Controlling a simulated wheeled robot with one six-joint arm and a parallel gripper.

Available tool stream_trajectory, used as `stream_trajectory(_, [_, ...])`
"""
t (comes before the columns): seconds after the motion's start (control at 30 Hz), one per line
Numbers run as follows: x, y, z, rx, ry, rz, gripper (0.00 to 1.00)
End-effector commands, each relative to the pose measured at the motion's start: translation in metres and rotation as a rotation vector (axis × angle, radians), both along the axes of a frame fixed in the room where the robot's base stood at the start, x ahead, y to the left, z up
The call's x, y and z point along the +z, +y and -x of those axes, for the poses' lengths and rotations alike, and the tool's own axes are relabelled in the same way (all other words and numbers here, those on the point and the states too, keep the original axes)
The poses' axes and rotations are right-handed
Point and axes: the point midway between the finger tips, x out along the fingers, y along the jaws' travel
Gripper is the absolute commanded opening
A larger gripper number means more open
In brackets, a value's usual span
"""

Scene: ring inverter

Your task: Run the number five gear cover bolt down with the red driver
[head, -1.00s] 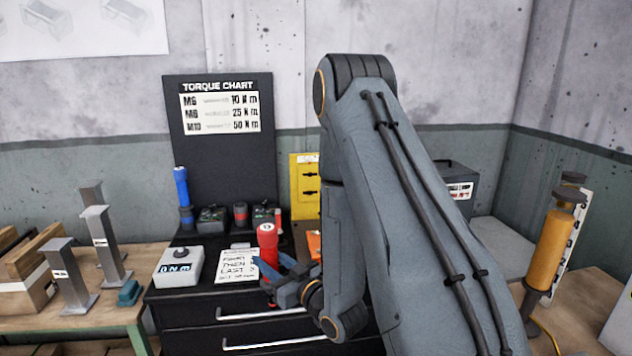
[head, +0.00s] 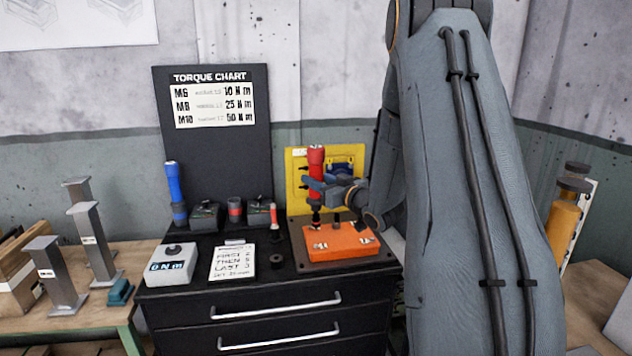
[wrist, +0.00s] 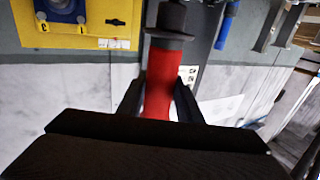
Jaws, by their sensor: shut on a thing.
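My gripper (head: 318,188) is shut on the red driver (head: 316,160) and holds it upright over the back left part of the orange gear cover (head: 345,247). The driver's red body also shows between the fingers in the wrist view (wrist: 158,85). The driver's dark lower end is close to the cover; I cannot tell whether it touches a bolt. Several bolt heads show on the cover, and their numbers are too small to read, so I cannot tell which is number five.
A yellow board (head: 294,185) with a blue part stands behind the cover. A torque chart (head: 216,105), a blue driver (head: 173,183), a grey 0 N m readout box (head: 171,265) and an order card (head: 233,262) are to the left. The black cabinet top has some free room at front.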

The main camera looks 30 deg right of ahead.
Motion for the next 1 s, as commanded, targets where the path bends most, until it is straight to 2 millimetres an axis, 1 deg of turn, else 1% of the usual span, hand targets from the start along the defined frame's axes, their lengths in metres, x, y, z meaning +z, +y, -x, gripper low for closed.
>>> stream_trajectory(0.37, [0.002,0.001,0.001,0.001,-0.001,-0.003,0.03])
stream_trajectory(0.47, [-0.002,0.001,0.001,0.001,-0.001,-0.004,0.03])
stream_trajectory(0.67, [-0.014,0.001,0.001,0.001,-0.001,-0.005,0.03])
stream_trajectory(1.0, [-0.041,0.001,0.001,0.001,-0.001,-0.004,0.03])
